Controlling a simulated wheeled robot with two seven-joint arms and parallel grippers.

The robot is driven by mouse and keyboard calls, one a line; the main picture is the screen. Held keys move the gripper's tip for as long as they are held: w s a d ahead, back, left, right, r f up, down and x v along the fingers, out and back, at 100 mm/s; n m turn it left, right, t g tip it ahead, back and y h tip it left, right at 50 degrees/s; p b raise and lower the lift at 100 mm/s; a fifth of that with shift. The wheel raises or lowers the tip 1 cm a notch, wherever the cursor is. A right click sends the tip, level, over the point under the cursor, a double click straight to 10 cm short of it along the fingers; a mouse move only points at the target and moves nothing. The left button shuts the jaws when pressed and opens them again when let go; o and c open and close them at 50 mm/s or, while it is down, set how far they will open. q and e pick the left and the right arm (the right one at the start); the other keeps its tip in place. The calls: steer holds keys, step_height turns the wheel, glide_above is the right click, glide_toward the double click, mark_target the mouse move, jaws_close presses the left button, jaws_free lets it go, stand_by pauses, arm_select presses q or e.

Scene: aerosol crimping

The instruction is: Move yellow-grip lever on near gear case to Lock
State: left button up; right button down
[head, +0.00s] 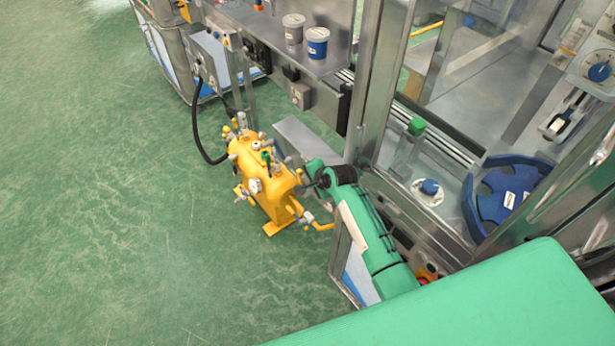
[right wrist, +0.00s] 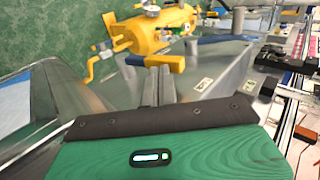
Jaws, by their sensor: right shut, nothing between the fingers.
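A yellow machine (head: 266,178) with several small fittings stands on the green floor in the head view. It also shows at the top of the right wrist view (right wrist: 165,25). A short yellow bar (right wrist: 160,63) with a dark end lies just beyond my right fingertips in that view; I cannot tell whether it is the lever's grip or whether they touch. My right gripper (right wrist: 158,76) is shut and empty. In the head view its arm reaches to the machine's right side, and its fingers are hard to make out. No gear case or Lock mark can be made out for certain. My left gripper is out of view.
A metal bench (head: 330,50) with a grey tub (head: 293,28) and a blue tub (head: 317,42) stands behind. A metal frame post (head: 372,85) rises close to my right arm. A blue round holder (head: 505,195) is at the right. The floor at left is clear.

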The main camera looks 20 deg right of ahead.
mark_target(301, 172)
steer(key=shift+w, duration=0.1)
stand_by(0.3)
steer(key=w+p, duration=0.1)
steer(key=a+g+p, duration=0.1)
steer(key=p, duration=0.1)
steer(key=shift+w+r, duration=0.2)
steer(key=shift+w, duration=0.15)
steer(key=shift+w+a+f, duration=0.1)
steer(key=shift+w+f, duration=0.1)
steer(key=shift+w, duration=0.3)
